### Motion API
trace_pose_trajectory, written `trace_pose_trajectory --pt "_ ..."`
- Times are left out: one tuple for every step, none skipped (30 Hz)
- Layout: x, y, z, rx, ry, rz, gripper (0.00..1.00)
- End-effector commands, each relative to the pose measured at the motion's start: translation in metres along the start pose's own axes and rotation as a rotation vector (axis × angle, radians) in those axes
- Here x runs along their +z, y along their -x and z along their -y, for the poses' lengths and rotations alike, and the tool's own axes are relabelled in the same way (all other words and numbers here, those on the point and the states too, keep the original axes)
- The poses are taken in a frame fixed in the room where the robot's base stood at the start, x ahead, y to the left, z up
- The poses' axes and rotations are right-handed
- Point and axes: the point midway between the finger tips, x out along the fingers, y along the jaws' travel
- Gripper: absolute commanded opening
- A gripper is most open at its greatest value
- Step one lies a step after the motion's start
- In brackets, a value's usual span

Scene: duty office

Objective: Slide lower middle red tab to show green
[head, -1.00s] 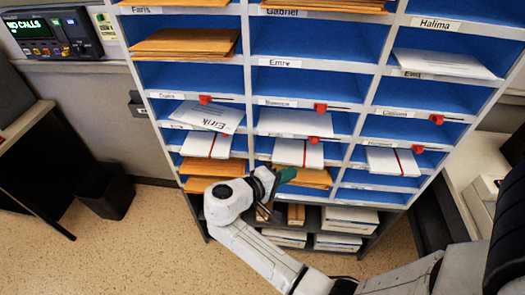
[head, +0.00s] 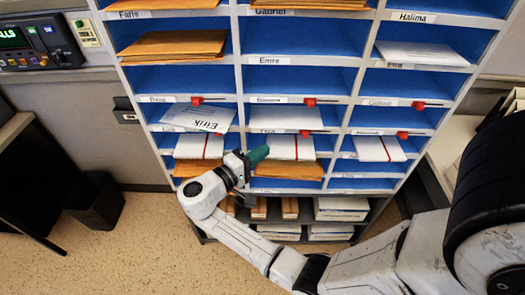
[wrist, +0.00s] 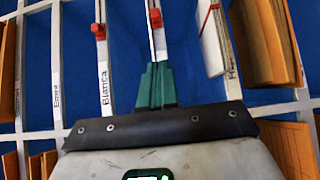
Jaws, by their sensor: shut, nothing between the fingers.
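The lower middle red tab (head: 305,133) sits near the right end of its shelf strip, in the middle column of the mail rack (head: 239,75). It also shows in the wrist view (wrist: 155,18) at the top, just beyond my fingertips. My gripper (head: 260,154) is shut and empty, with its green fingers in front of the middle column, left of and below the tab in the head view. In the wrist view, the fingers (wrist: 157,70) point along the strip toward the tab and cover part of it. A gap to the tab shows; I see no green on that strip.
The upper middle tab (head: 309,102) is on the strip above, labelled Blanca in the wrist view. Other red tabs (head: 418,105) are on neighbouring columns. White papers (head: 291,147) and orange envelopes (head: 288,169) fill nearby slots. A black bin (head: 95,201) stands left.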

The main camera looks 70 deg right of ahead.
Motion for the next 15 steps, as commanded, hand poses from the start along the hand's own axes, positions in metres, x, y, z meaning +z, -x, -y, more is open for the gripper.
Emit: trace_pose_trajectory --pt "0.001 -0.011 -0.003 0.0 0.002 0.004 0.0" --pt "0.001 -0.017 -0.003 0.0 0.002 0.005 0.0" --pt "0.001 -0.025 -0.003 0.0 0.003 0.004 0.0" --pt "0.001 -0.031 -0.003 0.0 0.003 0.005 0.0" --pt "0.001 -0.037 -0.003 0.0 0.003 0.005 0.0" --pt "0.001 -0.045 -0.003 0.0 0.003 0.004 0.0" --pt "0.001 -0.051 -0.003 0.0 0.003 0.004 0.0" --pt "0.001 -0.057 -0.003 0.001 0.003 0.004 0.0" --pt "0.001 -0.064 -0.003 0.001 0.003 0.004 0.0" --pt "0.001 -0.07 -0.003 0.001 0.003 0.004 0.0" --pt "0.001 -0.075 -0.003 0.0 0.003 0.004 0.0" --pt "0.007 -0.079 -0.003 0.0 0.004 0.002 0.0" --pt "0.01 -0.082 -0.003 0.0 0.004 0.001 0.0" --pt "0.013 -0.085 -0.003 0.0 0.004 0.002 0.0" --pt "0.017 -0.088 -0.003 0.0 0.004 0.002 0.0"
